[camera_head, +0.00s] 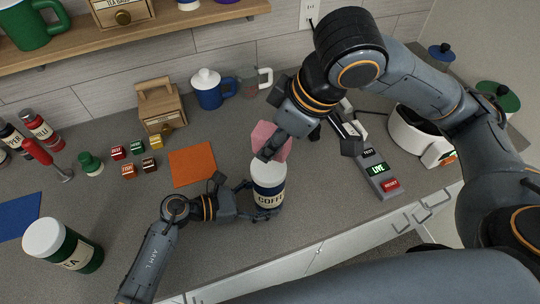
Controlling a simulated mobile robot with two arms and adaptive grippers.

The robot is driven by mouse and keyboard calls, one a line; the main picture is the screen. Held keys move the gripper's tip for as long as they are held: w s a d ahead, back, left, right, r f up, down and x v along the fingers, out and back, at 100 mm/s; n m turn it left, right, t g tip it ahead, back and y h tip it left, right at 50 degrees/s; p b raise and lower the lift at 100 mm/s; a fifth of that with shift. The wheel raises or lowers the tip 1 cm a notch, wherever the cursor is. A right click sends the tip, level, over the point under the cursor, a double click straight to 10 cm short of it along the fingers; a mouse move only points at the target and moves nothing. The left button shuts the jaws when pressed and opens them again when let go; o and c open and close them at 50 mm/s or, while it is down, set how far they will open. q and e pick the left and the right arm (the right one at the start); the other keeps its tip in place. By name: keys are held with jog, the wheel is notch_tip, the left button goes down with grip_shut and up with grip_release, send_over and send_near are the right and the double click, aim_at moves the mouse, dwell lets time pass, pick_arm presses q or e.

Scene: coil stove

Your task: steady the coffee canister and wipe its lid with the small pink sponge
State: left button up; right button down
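The coffee canister (269,196) stands upright on the grey counter, dark blue with a cream label and a white lid (268,174). My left gripper (258,199) comes in from the left, low on the canister, with its fingers around the canister's side; the far finger is partly hidden. The pink sponge (264,132) is held in my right gripper (271,149), which reaches down from the upper right and covers part of it. The sponge is over the back edge of the lid. I cannot tell whether it touches the lid.
An orange cloth (192,165) lies left of the canister, beside small labelled blocks (129,170). A button panel (377,168) is at right. A tea canister (64,246) stands at front left. A wooden box (161,106) and blue lidded mug (208,92) stand behind.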

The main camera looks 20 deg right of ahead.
pick_arm(q)
jog(key=o, duration=1.3)
jog(key=shift+c, duration=0.2)
jog(key=v, duration=1.2)
